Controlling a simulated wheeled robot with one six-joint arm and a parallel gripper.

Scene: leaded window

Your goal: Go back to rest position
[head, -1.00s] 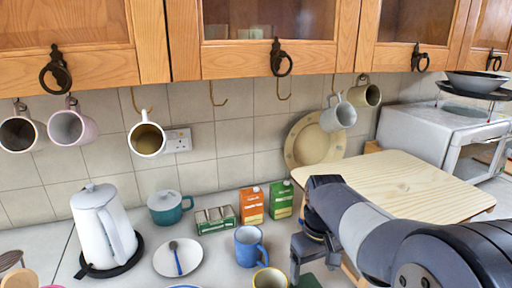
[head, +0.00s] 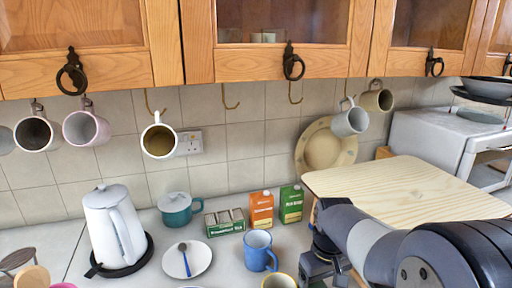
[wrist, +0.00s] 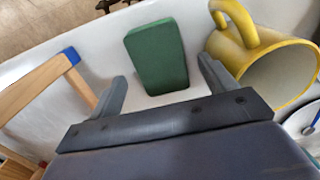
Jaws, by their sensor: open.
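My gripper (wrist: 162,88) is open in the wrist view, with its two grey fingers apart and nothing held. A green block (wrist: 157,55) lies on the white surface just beyond the space between the fingers. In the head view my gripper (head: 325,278) hangs at the bottom edge, to the right of a blue mug (head: 259,252). Its fingertips are partly cut off by the frame there.
A yellow mug (wrist: 268,70) lies close to the right finger, and a wooden frame with a blue end (wrist: 45,85) is at the left.

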